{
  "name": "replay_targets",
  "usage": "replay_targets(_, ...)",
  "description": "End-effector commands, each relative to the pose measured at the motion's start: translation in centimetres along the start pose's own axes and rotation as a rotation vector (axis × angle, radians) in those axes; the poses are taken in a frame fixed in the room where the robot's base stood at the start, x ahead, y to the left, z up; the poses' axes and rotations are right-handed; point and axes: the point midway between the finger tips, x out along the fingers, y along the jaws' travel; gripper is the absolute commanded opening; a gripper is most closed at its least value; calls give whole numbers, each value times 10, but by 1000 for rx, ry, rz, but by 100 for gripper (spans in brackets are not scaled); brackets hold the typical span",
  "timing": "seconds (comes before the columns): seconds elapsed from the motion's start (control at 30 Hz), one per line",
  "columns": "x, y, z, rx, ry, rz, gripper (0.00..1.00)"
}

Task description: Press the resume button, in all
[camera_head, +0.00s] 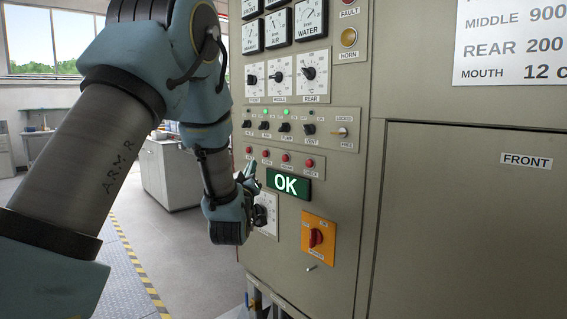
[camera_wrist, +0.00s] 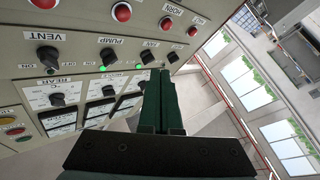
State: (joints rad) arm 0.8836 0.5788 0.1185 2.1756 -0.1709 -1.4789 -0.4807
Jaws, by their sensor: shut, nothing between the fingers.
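A row of several small red buttons runs across the panel above a lit green OK display (camera_head: 289,184). The labels are too small to read in the head view, so I cannot tell which is the resume button. In the wrist view red buttons (camera_wrist: 122,12) show along the top, one beside a HORN label. My gripper (camera_head: 251,168) is shut and empty, its tips near the left end of the row and partly in front of the panel. It also shows in the wrist view (camera_wrist: 160,74), with its tips apart from the red buttons there.
Toggle knobs (camera_head: 309,129) with two green lamps sit above the buttons. Dials and gauges are higher. An orange plate with a red rotary switch (camera_head: 316,238) and a dial plate (camera_head: 266,215) lie below. A closed door panel (camera_head: 470,220) is at right. Open floor lies left.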

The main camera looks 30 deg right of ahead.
Motion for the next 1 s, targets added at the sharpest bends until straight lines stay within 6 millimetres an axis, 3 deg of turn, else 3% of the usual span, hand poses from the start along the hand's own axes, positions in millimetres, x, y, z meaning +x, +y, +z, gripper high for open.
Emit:
replay_targets(0.37, 7, 4, 4, 2, -4, -2, 0)
replay_targets(1.0, 58, 40, 43, 1, -1, -2, 0)
